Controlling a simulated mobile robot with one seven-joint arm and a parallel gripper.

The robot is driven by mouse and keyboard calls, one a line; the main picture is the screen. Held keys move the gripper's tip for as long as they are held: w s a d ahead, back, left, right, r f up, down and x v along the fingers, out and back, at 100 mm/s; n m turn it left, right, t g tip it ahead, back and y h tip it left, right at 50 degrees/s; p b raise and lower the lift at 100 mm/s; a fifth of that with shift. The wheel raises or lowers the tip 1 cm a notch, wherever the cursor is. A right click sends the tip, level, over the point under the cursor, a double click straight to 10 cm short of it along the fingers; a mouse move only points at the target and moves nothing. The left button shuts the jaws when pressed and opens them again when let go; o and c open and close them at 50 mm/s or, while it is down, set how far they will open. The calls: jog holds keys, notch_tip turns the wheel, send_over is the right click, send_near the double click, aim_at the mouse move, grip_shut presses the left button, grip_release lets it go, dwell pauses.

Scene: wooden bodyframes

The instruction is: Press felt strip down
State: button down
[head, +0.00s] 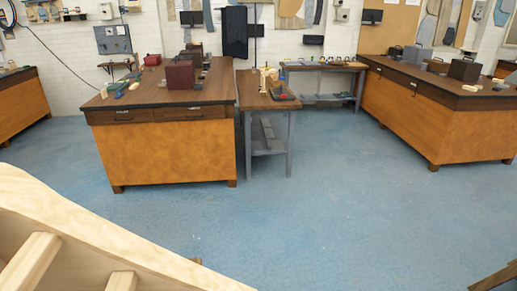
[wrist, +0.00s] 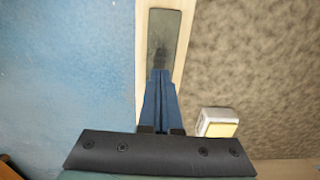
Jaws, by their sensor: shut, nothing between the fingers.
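In the wrist view, a dark grey felt strip (wrist: 165,30) lies along a pale wooden bar (wrist: 143,45). My gripper (wrist: 160,72) has its two blue fingers shut together and empty. Its tips lie over the near part of the strip in the picture, where a dark smudge or shadow shows. I cannot tell whether the tips touch the felt. The fingers hide the strip's near end. My gripper does not show in the head view.
A small white and yellow block (wrist: 218,123) sits right of the fingers on a brown mottled surface (wrist: 250,60). Blue floor (wrist: 65,70) shows left. In the head view, a pale wooden frame (head: 75,240) fills the lower left; workbenches (head: 165,150) stand beyond open floor.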

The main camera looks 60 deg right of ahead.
jog(key=shift+f+b, duration=0.55)
jog(key=shift+f, duration=0.2)
dwell(0.8)
notch_tip(320, 180, up, 7)
jog(key=p, duration=0.7)
dwell(0.6)
